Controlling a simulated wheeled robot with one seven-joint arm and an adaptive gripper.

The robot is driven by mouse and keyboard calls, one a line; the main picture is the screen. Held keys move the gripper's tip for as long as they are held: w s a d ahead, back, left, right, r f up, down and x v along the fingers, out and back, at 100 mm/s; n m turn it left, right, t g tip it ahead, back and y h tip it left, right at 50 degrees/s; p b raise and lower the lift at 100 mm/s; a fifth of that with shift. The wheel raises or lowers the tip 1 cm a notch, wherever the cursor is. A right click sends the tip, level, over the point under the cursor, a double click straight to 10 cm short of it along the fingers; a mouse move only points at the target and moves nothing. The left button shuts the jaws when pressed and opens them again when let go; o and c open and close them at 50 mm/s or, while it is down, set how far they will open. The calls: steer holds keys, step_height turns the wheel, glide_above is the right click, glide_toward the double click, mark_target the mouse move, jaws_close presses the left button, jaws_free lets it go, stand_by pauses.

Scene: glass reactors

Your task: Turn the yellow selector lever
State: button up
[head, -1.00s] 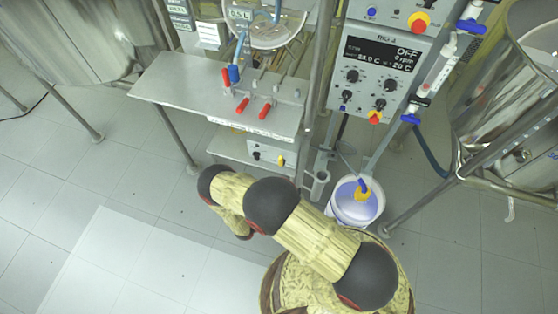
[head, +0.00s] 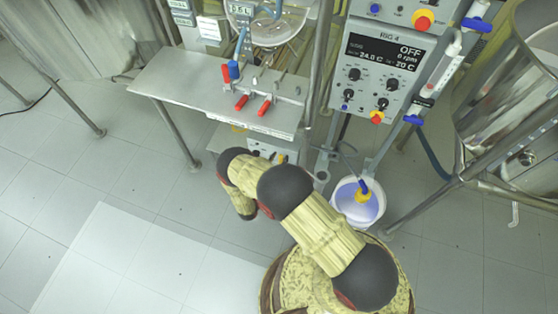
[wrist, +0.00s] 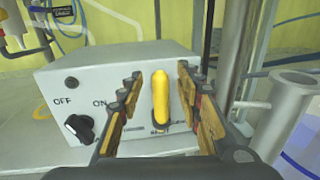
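The yellow selector lever (wrist: 161,95) stands upright on the front of a grey control box (wrist: 65,65) in the wrist view. My gripper (wrist: 160,100) is open, with one finger on each side of the lever. I see a gap on both sides of the lever, and I cannot tell whether either finger touches it. In the head view the box (head: 265,146) sits under the steel bench, partly hidden by my arm. My gripper is hidden there.
A black OFF/ON knob (wrist: 79,128) is on the box, left of the lever. A grey open tube (wrist: 287,105) stands close on the right. A white bucket (head: 358,221) stands right of my arm. The steel bench top (head: 190,95) overhangs the box.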

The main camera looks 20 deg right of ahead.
steer(key=shift+w+d, duration=0.2)
steer(key=shift+c, duration=0.5)
steer(key=c, duration=0.7)
jaws_close()
